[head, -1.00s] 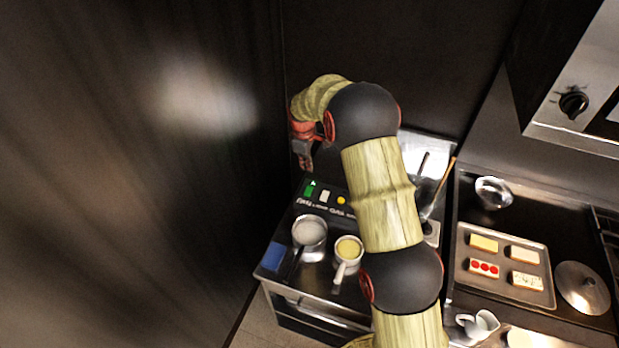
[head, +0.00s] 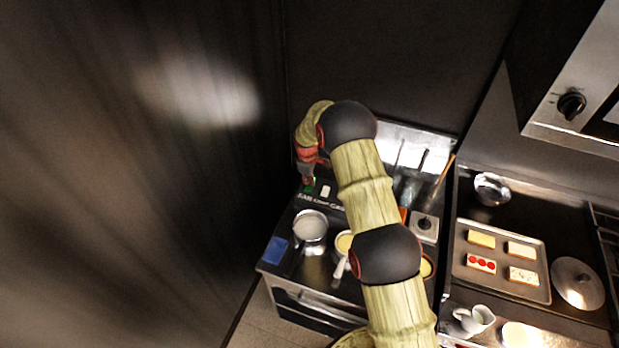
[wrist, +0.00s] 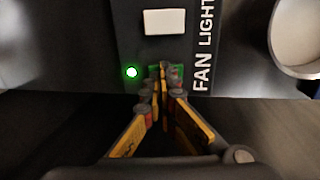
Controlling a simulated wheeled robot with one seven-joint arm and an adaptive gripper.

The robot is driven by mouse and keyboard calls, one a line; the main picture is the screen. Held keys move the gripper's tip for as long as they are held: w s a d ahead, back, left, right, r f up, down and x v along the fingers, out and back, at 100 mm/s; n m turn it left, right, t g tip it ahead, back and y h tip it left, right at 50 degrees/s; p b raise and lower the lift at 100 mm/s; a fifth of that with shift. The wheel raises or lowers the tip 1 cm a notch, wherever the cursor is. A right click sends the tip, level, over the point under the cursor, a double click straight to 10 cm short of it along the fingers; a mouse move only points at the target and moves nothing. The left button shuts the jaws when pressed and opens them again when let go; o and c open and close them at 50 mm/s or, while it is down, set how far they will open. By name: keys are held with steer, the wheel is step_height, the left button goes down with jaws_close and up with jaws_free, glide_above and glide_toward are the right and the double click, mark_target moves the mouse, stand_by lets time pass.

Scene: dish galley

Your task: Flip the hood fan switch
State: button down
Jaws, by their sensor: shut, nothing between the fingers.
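The fan switch is a green rocker (wrist: 180,72) next to the word FAN on a dark control panel (wrist: 142,48). Only slivers of it show around my fingertips in the wrist view. A small round green lamp (wrist: 132,72) glows beside it. My gripper (wrist: 162,70) is shut and empty, its fingertips over the green switch; I cannot tell if they press it. In the head view my gripper (head: 308,183) is low at the panel's left end, with a bit of green (head: 309,190) below it. A white switch (wrist: 165,21) sits by the word LIGHT.
A pot (head: 310,226) and a partly hidden pan stand on the counter just in front of the panel. A dark wall rises close on the left. A tray of toasts (head: 508,293), a bowl and a lid lie to the right.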

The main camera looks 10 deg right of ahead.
stand_by(0.3)
steer(key=shift+w+d+f+b, duration=0.15)
steer(key=shift+f+b, duration=0.4)
steer(key=shift+b, duration=0.35)
steer(key=shift+r, duration=0.15)
steer(key=shift+s, duration=0.2)
steer(key=shift+s+a, duration=0.5)
steer(key=shift+s, duration=0.1)
steer(key=shift+r, duration=0.1)
